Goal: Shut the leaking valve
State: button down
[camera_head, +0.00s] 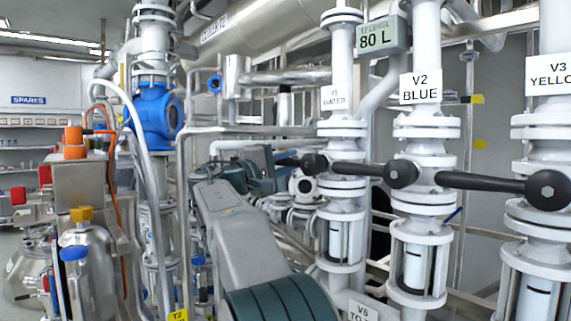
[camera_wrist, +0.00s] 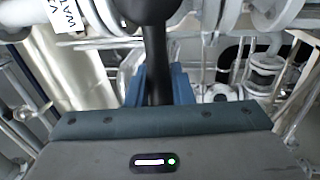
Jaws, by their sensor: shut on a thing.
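Three white valves stand in a row at the right of the head view: V1 WATER (camera_head: 341,188), V2 BLUE (camera_head: 425,150) and V3 YELLOW (camera_head: 545,145). Each has a black lever with a round hub, pointing left across the pipes. My gripper (camera_head: 268,165) is at the left end of the V1 lever (camera_head: 288,162). In the wrist view its blue fingers (camera_wrist: 158,88) are shut on the dark V1 lever (camera_wrist: 155,55), which runs up to its hub. The V1 label (camera_wrist: 65,14) is partly cut off there. I cannot make out any leak.
A grey display reading 80 L (camera_head: 381,36) hangs above V1. A blue valve (camera_head: 154,115) on a vertical pipe stands left of my arm. Containers with coloured caps (camera_head: 75,140) are at the far left. Pipes and rails crowd around the gripper.

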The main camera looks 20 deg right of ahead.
jog(key=shift+r, duration=0.25)
jog(key=c, duration=1.3)
grip_release()
jog(key=shift+f, duration=0.1)
jog(key=shift+a+f, duration=0.1)
jog(key=b+v, duration=0.1)
jog(key=v, duration=1.2)
jog(key=shift+a, duration=0.3)
jog(key=shift+s, duration=0.1)
